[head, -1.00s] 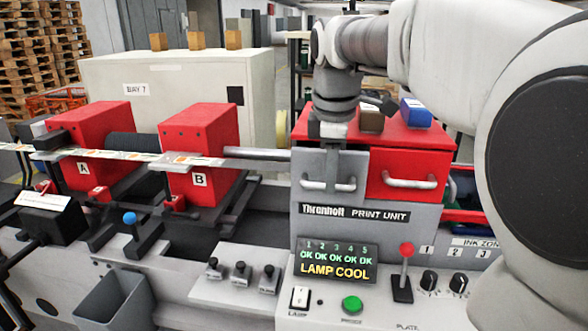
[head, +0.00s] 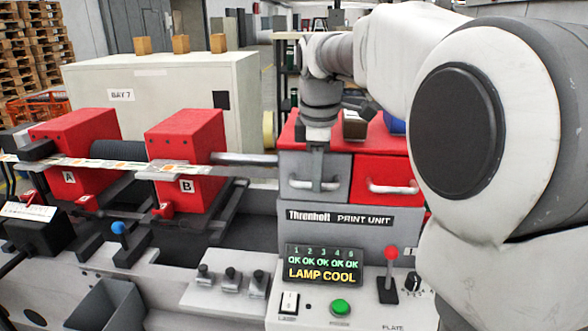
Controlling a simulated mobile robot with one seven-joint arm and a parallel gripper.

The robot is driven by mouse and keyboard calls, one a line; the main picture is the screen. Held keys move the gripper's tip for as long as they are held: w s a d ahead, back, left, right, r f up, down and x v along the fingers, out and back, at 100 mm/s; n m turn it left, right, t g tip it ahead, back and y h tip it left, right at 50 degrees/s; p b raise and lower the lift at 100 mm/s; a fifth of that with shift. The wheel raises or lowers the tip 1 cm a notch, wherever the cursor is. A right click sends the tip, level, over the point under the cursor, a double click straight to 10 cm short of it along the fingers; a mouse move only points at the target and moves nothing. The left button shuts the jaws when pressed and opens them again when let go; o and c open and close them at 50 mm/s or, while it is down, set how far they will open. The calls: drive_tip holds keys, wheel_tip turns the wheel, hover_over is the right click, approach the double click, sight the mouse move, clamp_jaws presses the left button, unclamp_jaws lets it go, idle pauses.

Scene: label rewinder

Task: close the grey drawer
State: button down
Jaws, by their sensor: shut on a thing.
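The grey drawer (head: 339,172) is in the upper left of the print unit, beside the red drawer (head: 387,172). Its front looks about level with the red one, but I cannot tell if a small gap is left. My gripper (head: 316,183) points down in front of the grey drawer and is shut on its metal bar handle (head: 296,184). The fingers hide the middle of the handle and part of the drawer front.
Below are the lamp display (head: 325,264) and a red-knobbed lever (head: 390,275). Red blocks A (head: 72,150) and B (head: 188,155) stand left. My arm covers the right side.

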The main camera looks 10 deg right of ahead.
drive_tip(key=shift+w+r, duration=0.15)
drive_tip(key=shift+w, duration=0.05)
drive_tip(key=c, duration=0.8)
unclamp_jaws()
drive_tip(key=shift+w+d, duration=0.1)
drive_tip(key=shift+w, duration=0.05)
drive_tip(key=shift+c, duration=0.2)
drive_tip(key=s+a+r+p, duration=0.1)
drive_tip(key=s+r+p, duration=0.1)
drive_tip(key=r, duration=1.5)
drive_tip(key=shift+s, duration=0.65)
drive_tip(key=s+f+m+t, duration=0.3)
drive_tip(key=s+f+m, duration=1.1)
drive_tip(key=s+f, duration=0.6)
drive_tip(key=shift+s+a+f+m+t+y, duration=0.3)
drive_tip(key=shift+s+a+f+m, duration=0.1)
drive_tip(key=shift+f, duration=0.25)
